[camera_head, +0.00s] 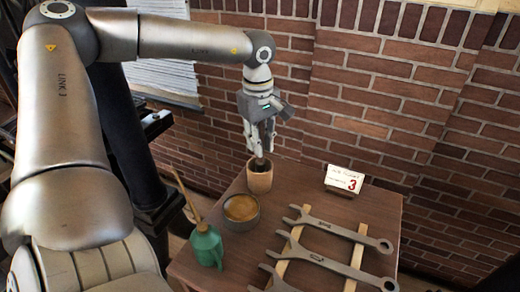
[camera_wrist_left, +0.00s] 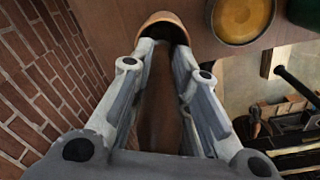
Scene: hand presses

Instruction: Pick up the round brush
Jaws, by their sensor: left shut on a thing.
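My left gripper (camera_head: 262,148) points down over a small tan cup (camera_head: 260,182) at the back left of the table in the head view. It is shut on the round brush (camera_head: 260,162), whose dark part shows just below the fingertips at the cup's mouth. In the left wrist view the brush's brown handle (camera_wrist_left: 160,112) runs between the two fingers, and the rim of the cup (camera_wrist_left: 160,17) shows beyond the fingertips. The lower end of the brush is hidden in the cup. My right gripper is not in view.
A metal bowl with orange-brown contents (camera_head: 241,208) and a green oil can (camera_head: 206,246) with a long spout stand near the cup. Several large wrenches (camera_head: 338,266) lie on wooden strips at the right. A card marked 3 (camera_head: 344,180) stands behind. A brick wall (camera_head: 420,90) closes the back.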

